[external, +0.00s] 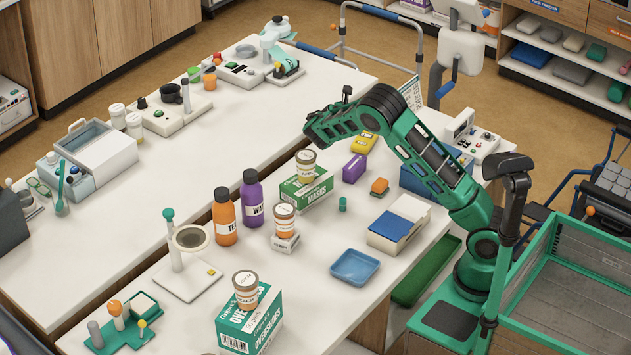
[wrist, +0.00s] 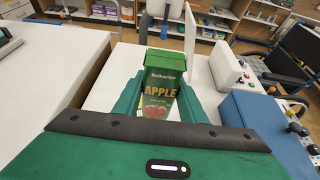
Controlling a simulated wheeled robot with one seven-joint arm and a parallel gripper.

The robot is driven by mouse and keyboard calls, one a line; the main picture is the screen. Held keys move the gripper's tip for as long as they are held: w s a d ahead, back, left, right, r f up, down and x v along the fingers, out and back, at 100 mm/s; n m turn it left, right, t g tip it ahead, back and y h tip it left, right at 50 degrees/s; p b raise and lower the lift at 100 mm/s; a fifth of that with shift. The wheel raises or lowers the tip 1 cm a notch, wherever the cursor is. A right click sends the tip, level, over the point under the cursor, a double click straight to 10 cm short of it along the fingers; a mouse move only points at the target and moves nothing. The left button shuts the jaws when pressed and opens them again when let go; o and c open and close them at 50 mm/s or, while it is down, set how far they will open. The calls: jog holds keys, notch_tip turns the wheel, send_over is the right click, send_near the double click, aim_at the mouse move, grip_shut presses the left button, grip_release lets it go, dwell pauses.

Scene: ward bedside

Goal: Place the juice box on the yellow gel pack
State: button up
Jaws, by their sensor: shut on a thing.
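The juice box (wrist: 160,82), green with the word APPLE, stands upright in the wrist view between the two green fingers of my gripper (wrist: 159,101). The fingers are shut on its sides. In the external view my arm's green end is above the right table, and the fingers and juice box are hidden behind it. A yellow pack (external: 364,143), which looks like the yellow gel pack, lies on that table just right of and below the arm's end. It is not visible in the wrist view.
A purple box (external: 355,168) and an orange item (external: 379,187) are near the yellow pack. A green masks box (external: 307,190) with a jar on it stands left. A blue box (wrist: 262,120) and a white device (wrist: 232,72) are on the right.

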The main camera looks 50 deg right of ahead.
jog(key=shift+d+f, duration=0.3)
jog(key=shift+d, duration=0.05)
jog(key=shift+f, duration=1.9)
jog(key=o, duration=1.2)
